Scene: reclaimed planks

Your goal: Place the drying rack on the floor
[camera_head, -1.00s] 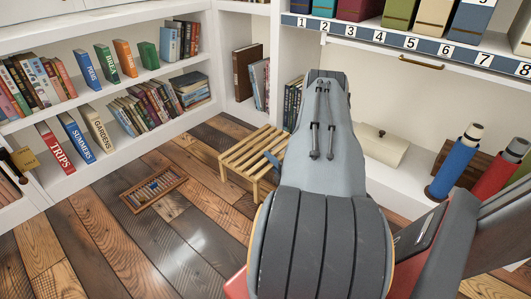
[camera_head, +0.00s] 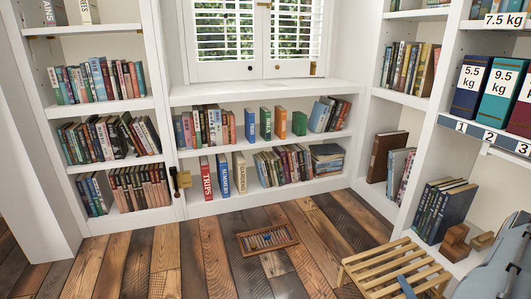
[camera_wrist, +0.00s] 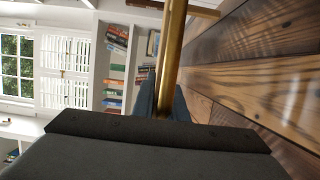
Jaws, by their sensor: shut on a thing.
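The drying rack, a light wooden slatted stand (camera_head: 372,273), is at the lower right of the head view, partly cut off by the bottom edge. My gripper (camera_head: 406,288) shows there as a blue finger against its slats. In the wrist view, the blue fingers of my gripper (camera_wrist: 163,103) are closed around a golden-brown bar of the rack (camera_wrist: 173,50). The plank floor (camera_head: 215,258) lies beside and below the rack. The rack's feet are out of view, so I cannot tell whether it touches the floor.
A small abacus-like frame (camera_head: 267,252) lies on the floor left of the rack. White bookshelves (camera_head: 262,198) line the back wall, with another shelf unit (camera_head: 398,98) at the right. Bare floor lies left of the abacus and between it and the rack.

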